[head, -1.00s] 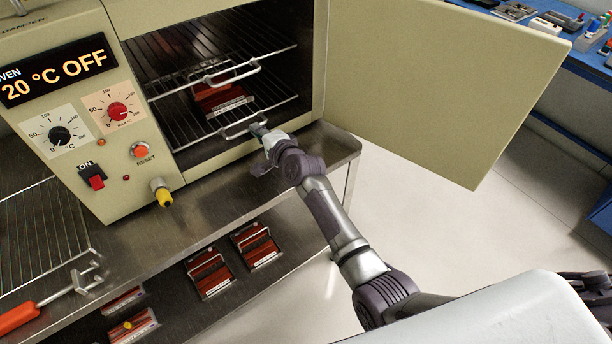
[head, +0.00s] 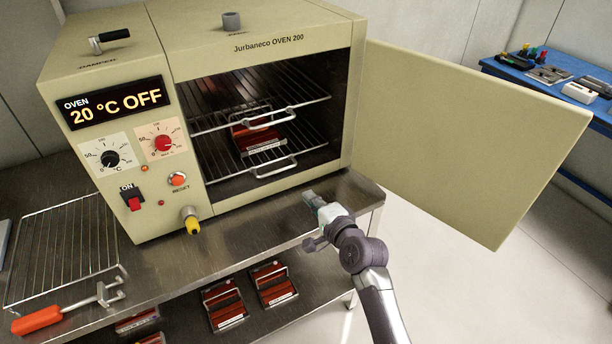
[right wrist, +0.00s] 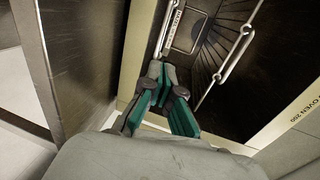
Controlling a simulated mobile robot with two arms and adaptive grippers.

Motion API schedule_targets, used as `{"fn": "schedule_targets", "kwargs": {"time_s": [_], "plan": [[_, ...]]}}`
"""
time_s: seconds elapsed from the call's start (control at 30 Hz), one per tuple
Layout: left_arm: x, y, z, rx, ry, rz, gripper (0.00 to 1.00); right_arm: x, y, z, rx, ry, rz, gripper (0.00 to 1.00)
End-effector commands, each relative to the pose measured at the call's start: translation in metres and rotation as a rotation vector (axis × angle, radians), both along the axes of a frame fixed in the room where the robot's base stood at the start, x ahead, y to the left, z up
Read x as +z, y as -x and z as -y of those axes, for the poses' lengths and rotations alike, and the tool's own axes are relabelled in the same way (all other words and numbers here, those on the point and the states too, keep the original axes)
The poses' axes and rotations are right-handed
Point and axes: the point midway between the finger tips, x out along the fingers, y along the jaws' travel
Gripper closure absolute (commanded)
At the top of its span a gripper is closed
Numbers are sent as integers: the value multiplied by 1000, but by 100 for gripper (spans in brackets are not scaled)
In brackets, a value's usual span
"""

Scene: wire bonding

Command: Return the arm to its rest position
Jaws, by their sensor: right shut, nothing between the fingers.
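My right gripper (head: 314,200) is shut and empty, in front of the open oven (head: 252,44) and over the right front part of the steel table (head: 165,250). It is apart from the racks. In the right wrist view its fingertips (right wrist: 160,72) meet, with the oven's inside beyond them. A dark red magazine with a metal handle (head: 262,138) sits on the lower wire rack (head: 222,168) inside the oven. The oven display reads 20 °C OFF. My left gripper is not in view.
The oven door (head: 470,135) stands wide open to the right. A loose wire rack (head: 60,245) and an orange-handled tool (head: 65,312) lie on the table at left. Several red magazines (head: 222,305) stand on the shelf below. A blue bench (head: 560,88) is at the back right.

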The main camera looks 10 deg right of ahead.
Motion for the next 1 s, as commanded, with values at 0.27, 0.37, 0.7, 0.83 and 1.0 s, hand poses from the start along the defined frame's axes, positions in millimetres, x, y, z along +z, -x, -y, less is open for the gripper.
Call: {"fn": "schedule_targets", "kwargs": {"time_s": [0.27,0.37,0.7,0.83,1.0], "plan": [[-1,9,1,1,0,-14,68,-16,25,5,46,129,-34,100],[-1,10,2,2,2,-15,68,-44,70,15,145,368,-99,100],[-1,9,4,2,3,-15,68,-94,235,67,577,1073,-331,100],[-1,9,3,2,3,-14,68,-95,274,82,693,1200,-386,100],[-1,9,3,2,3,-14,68,-92,316,99,825,1319,-448,100]]}}
